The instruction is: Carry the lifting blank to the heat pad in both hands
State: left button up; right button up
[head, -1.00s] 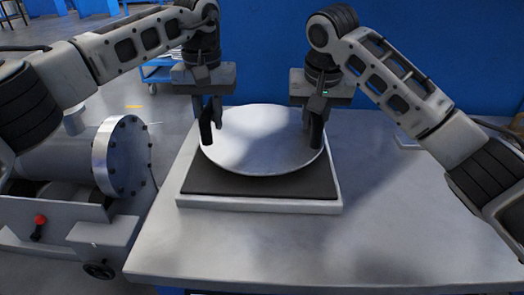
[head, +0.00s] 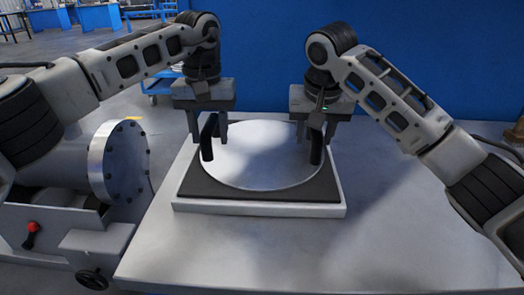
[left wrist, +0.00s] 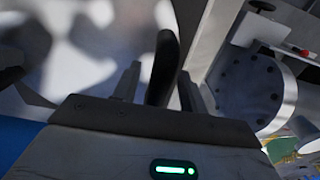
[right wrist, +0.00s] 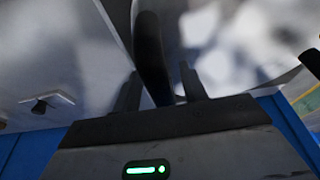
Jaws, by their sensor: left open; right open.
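The blank is a round pale disc (head: 262,160) with a black upright handle at each side. It lies flat on the dark square heat pad (head: 262,202), inside the pad's edges. My left gripper (head: 207,132) is open at the left handle (head: 207,141), which shows between its fingers in the left wrist view (left wrist: 163,68). My right gripper (head: 316,134) is open at the right handle (head: 316,150), which stands between its fingers in the right wrist view (right wrist: 152,60). The fingers look apart from both handles.
The pad sits in a pale frame on a grey table (head: 400,230) with free room to the right. A flanged metal shell (head: 119,163) stands left of the table on a stand with a handwheel (head: 92,279). A blue wall (head: 420,60) is behind.

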pick_arm(q)
notch_tip(320, 180, up, 12)
jog(key=shift+f, duration=0.15)
pick_arm(e)
jog(key=shift+r, duration=0.1)
jog(key=v, duration=1.2)
